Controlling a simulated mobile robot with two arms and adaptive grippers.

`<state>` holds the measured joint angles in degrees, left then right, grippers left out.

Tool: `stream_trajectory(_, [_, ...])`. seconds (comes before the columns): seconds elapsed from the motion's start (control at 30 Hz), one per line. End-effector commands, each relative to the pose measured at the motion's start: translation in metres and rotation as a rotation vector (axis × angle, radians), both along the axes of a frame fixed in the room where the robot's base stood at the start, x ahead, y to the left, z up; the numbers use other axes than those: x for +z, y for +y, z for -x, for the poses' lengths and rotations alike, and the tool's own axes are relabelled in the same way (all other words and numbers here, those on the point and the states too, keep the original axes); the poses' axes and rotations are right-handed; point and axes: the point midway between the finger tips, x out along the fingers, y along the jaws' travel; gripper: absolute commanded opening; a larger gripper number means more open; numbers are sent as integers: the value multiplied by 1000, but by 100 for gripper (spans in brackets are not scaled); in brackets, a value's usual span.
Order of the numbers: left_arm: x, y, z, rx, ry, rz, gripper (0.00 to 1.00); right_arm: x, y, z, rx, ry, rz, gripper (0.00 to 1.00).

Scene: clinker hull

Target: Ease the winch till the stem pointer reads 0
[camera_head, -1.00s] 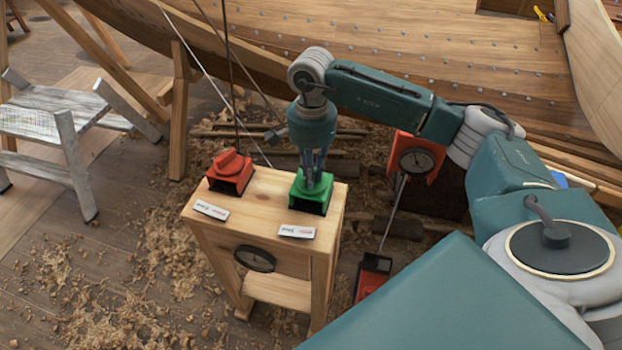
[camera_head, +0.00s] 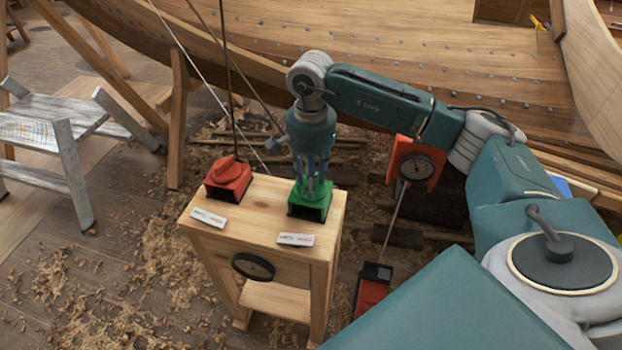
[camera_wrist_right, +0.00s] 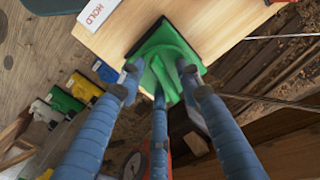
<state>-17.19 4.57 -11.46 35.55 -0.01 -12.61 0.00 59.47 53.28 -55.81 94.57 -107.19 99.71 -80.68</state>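A red winch-like unit (camera_head: 229,178) and a green one (camera_head: 308,207) stand on a small wooden bench (camera_head: 262,212). A line rises from the red unit. My right gripper (camera_head: 313,190) points down over the green unit. In the right wrist view its three fingers (camera_wrist_right: 160,85) stand spread around the green raised knob (camera_wrist_right: 165,65), with green showing between the fingertips; firm contact cannot be made out. A dark round dial (camera_head: 253,266) is on the bench front and a red-framed dial (camera_head: 415,166) stands by the hull. Their readings are too small to read. My left gripper is out of view.
White labels lie before the red unit (camera_head: 208,217) and the green unit (camera_head: 296,239). A grey step stool (camera_head: 60,135) stands left. The plank hull (camera_head: 400,40) runs behind. A red box-like unit (camera_head: 372,290) is on the floor, right of the bench, with a rod rising from it.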

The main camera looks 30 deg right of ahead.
Motion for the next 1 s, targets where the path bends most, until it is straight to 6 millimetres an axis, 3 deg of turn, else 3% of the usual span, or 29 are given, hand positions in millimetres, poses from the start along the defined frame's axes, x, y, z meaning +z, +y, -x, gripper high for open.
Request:
stream_trajectory(0.37, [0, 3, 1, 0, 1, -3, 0, 9, 0, -1, -1, -1, 0, 35])
stream_trajectory(0.8, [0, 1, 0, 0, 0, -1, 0, 95, 0, 0, 0, -3, 1, 35])
stream_trajectory(1.0, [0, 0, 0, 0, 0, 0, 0, 116, 0, 0, -1, -1, 0, 35])
